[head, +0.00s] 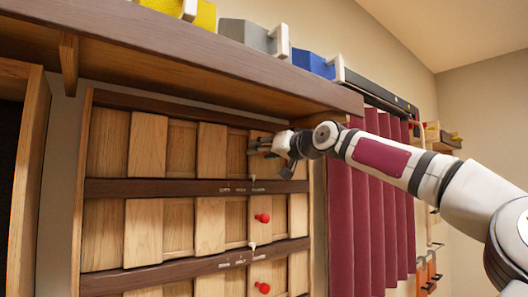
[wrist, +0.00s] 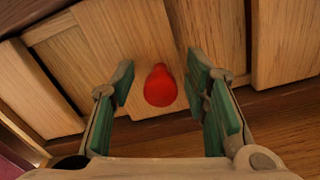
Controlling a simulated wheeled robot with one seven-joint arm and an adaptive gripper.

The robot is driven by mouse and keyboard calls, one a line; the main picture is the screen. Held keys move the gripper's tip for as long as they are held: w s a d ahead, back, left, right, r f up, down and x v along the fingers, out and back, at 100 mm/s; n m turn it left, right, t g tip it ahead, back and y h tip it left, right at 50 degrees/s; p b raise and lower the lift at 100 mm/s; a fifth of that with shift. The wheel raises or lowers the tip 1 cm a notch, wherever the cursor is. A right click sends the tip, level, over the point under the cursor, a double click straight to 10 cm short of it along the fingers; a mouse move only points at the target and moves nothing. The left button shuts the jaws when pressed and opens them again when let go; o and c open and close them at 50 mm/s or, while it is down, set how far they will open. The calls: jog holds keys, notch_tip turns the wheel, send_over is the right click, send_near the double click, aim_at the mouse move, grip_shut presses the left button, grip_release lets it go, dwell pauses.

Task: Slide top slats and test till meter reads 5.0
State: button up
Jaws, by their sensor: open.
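The top row of wooden slats (head: 147,145) spans a dark-framed wall cabinet in the head view, with wider pale slats standing proud of recessed panels. My gripper (head: 262,147) is at the right end of this row, in front of a slat. In the wrist view a red knob (wrist: 160,86) on a pale slat (wrist: 110,45) lies between the open green-padded fingers, with a gap on both sides. The head view hides this knob behind my gripper. I cannot make out a meter in either view.
Lower rows carry red knobs, one in the middle row (head: 263,217) and one below (head: 263,287). Dark rails (head: 150,188) with small unreadable labels separate the rows. A wooden shelf (head: 200,55) overhangs the top row. A maroon curtain (head: 345,210) hangs to the right.

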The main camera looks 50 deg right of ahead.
grip_shut()
jog(key=shift+w+a+f+b, duration=0.1)
jog(key=shift+w+a+b, duration=0.1)
jog(key=shift+a+b, duration=0.3)
jog(key=shift+w+a+b, duration=0.25)
jog(key=shift+a+b, duration=0.5)
jog(key=shift+a, duration=0.4)
grip_release()
jog(key=shift+s, duration=0.1)
